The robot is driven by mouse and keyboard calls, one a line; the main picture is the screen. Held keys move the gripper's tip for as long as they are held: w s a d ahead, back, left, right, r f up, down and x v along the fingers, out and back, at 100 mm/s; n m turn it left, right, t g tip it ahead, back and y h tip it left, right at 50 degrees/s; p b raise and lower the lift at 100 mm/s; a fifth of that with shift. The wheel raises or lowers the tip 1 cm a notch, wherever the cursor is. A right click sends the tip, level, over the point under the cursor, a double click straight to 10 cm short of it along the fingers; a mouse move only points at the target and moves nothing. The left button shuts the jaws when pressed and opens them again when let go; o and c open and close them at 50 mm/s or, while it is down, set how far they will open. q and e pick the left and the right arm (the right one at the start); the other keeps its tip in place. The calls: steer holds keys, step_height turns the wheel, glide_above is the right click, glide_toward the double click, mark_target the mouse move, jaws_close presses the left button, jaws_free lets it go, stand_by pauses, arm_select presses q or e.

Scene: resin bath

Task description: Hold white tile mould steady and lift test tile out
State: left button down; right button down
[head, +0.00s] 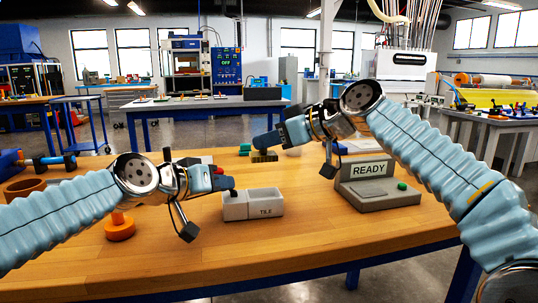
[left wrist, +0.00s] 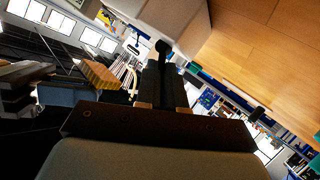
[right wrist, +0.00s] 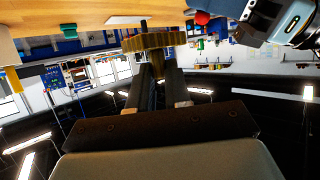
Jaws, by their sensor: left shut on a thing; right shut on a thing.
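The white tile mould (head: 235,210), labelled TILE, stands on the wooden table at the middle. My right gripper (head: 258,146) is shut on the ribbed yellow-brown test tile (head: 264,157). The tile is above and behind the mould, apart from it. In the right wrist view the tile (right wrist: 150,41) lies across my fingertips. The tile also shows in the left wrist view (left wrist: 100,74).
An orange round piece (head: 120,230) is under my left arm. The front of the table (head: 300,235) is clear.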

arm_select(q)
steer(key=c, duration=1.2)
jaws_free()
steer(key=shift+o, duration=0.2)
